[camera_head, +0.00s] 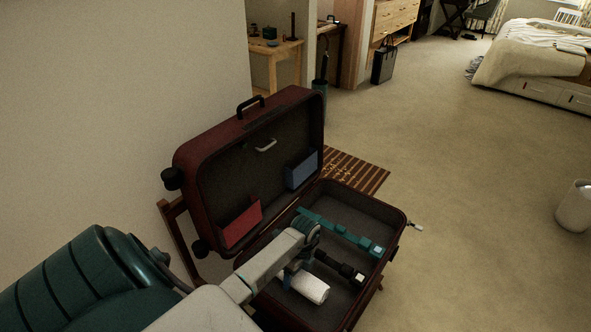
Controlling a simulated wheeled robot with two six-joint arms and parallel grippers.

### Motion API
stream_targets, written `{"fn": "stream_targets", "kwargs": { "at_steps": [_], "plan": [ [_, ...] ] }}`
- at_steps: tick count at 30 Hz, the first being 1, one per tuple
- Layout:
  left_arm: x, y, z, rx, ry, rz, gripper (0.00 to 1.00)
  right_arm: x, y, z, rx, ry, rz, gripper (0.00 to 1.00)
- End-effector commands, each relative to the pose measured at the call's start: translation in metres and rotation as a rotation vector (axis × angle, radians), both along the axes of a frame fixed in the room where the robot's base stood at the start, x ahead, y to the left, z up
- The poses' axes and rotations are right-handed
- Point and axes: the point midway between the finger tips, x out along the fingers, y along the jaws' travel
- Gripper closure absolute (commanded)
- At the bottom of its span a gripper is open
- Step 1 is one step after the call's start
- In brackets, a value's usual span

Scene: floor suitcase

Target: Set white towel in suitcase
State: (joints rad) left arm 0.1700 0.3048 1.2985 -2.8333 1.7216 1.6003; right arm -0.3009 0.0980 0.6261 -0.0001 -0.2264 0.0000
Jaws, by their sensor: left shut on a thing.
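The open dark red suitcase (399,222) stands against the wall on a low wooden stand, with its lid raised at the back. My left gripper (291,273) reaches down inside its base. It is shut on the rolled white towel (312,289), which is within the base outline near the front left. I cannot tell whether the towel touches the suitcase floor. My forearm hides the left part of the base. My right gripper is not in view.
A teal bar-like item (338,232) and a dark item (335,266) show in the base. Red (241,224) and blue (302,171) flat items are at the lid.

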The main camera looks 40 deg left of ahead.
Motion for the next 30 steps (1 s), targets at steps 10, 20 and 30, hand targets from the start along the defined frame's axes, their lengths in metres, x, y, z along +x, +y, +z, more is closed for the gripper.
{"fn": "stream_targets", "kwargs": {
  "at_steps": [10, 20, 30],
  "plan": [
    [0.0, 0.0, -0.004, 0.0, -0.001, 0.0, 0.1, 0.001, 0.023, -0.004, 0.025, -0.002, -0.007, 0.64],
    [0.0, 0.0, -0.002, 0.0, -0.001, 0.0, 0.08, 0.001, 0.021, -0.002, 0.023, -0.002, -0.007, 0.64],
    [0.012, 0.002, 0.049, 0.001, -0.007, -0.001, 0.08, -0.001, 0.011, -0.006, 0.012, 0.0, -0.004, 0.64]
  ]
}}
